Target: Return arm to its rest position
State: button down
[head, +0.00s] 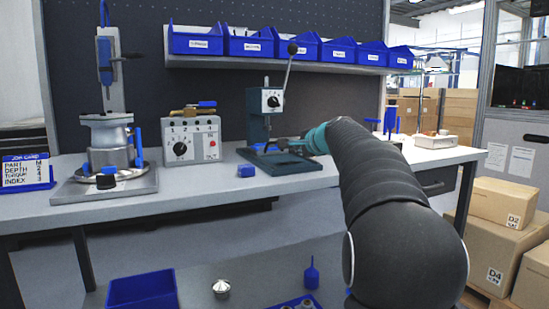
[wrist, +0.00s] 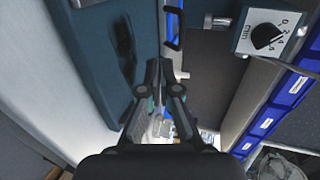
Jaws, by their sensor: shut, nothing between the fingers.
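My arm (head: 385,210) reaches from the lower right over the workbench (head: 215,190), with a teal joint near its far end. My gripper (wrist: 159,66) shows in the wrist view with its two dark fingers together and nothing between them. In the head view its end is small and dark, in front of the lower part of the green lever press (head: 258,115), and I cannot tell whether it touches the press. In the wrist view a large blue-green surface (wrist: 85,45) lies close to the left of the fingers.
A control box (head: 191,140) and a fixture with a metal housing (head: 108,140) stand left on the bench. Blue bins (head: 195,42) line the shelf above. Cardboard boxes (head: 502,202) stand at right.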

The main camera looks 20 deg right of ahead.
jog(key=s+a+f+n+g+y+p, duration=0.15)
jog(key=s+a+f+n, duration=0.25)
jog(key=s+a, duration=0.5)
jog(key=s+a+f+n+g, duration=0.3)
jog(key=s+a+f+n, duration=0.1)
jog(key=s+a, duration=0.45)
jog(key=s+a+f+n+g, duration=0.1)
jog(key=s+f+n, duration=0.2)
jog(key=s+f, duration=0.2)
jog(key=s+a+f+n+g+h, duration=0.1)
jog(key=s+f, duration=0.5)
jog(key=s, duration=0.6)
jog(key=s+a+f+n+g+h+p, duration=0.1)
jog(key=s+a+f+n+g, duration=0.1)
jog(key=s+f+n, duration=0.3)
jog(key=s+a+f, duration=0.1)
jog(key=s, duration=0.2)
jog(key=shift+s+f, duration=0.25)
jog(key=shift+s, duration=0.05)
